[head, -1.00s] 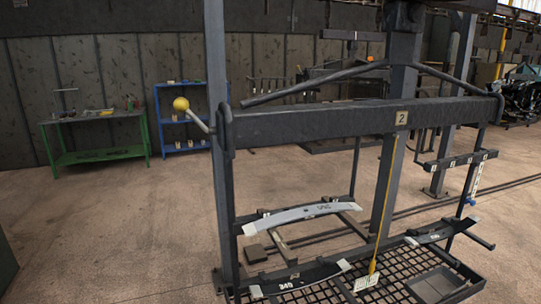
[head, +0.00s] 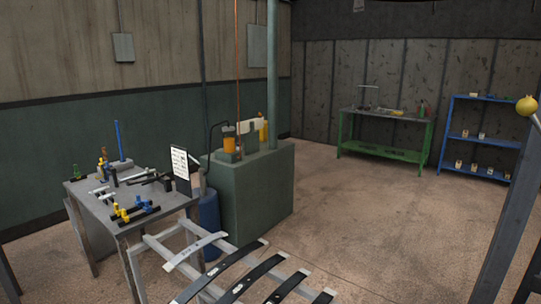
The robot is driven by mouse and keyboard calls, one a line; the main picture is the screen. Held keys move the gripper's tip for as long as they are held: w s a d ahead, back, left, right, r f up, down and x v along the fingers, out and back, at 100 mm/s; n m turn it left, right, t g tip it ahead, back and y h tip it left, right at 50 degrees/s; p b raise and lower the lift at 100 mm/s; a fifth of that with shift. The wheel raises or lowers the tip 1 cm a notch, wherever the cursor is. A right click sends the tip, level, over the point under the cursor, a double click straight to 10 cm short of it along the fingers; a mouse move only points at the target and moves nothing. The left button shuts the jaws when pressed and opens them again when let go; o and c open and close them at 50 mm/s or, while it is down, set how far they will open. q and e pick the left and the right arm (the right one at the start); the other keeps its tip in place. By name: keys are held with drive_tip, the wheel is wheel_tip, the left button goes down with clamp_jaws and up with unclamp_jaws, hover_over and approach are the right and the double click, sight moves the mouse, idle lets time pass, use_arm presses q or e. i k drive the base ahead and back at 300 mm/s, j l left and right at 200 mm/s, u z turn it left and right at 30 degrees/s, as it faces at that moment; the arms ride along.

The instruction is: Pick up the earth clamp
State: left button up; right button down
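I cannot pick out the earth clamp for certain at this size. Small tools and fittings in black, yellow, blue and white lie on a grey table (head: 84,201) at the left; none is clear enough to name as the clamp. A thin copper-coloured line (head: 237,65) runs down to a green cabinet (head: 268,194), which carries orange and pale fittings (head: 229,138). Neither of my grippers shows in the head view.
A pale frame (head: 152,240) with several curved leaf springs (head: 238,285) stands at front centre. A blue drum (head: 209,222) is beside the cabinet. A green workbench (head: 384,151) and a blue shelf (head: 478,137) stand at the back right. Open floor (head: 375,225) lies between.

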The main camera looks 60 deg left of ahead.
sight(77, 174)
drive_tip(key=u, duration=1.35)
drive_tip(key=i+j+u, duration=0.1)
drive_tip(key=j+u, duration=0.35)
drive_tip(key=i+j+u, duration=0.15)
drive_tip(key=j+u, duration=0.3)
drive_tip(key=i+j+u, duration=0.2)
drive_tip(key=u, duration=0.25)
drive_tip(key=i+j+u, duration=0.25)
drive_tip(key=u, duration=0.2)
drive_tip(key=i+u, duration=0.15)
drive_tip(key=i, duration=0.5)
drive_tip(key=i+l+u, duration=0.1)
drive_tip(key=i, duration=0.5)
drive_tip(key=i+l+z, duration=0.1)
drive_tip(key=l, duration=0.3)
drive_tip(key=i+l+z, duration=0.15)
drive_tip(key=i+l, duration=0.2)
drive_tip(key=j+z, duration=0.5)
drive_tip(key=z, duration=0.5)
drive_tip(key=l+z, duration=0.1)
drive_tip(key=z, duration=0.95)
drive_tip(key=i+z, duration=0.1)
drive_tip(key=z, duration=0.95)
drive_tip(key=i+z, duration=0.1)
drive_tip(key=z, duration=0.95)
drive_tip(key=i+z, duration=0.1)
drive_tip(key=z, duration=0.45)
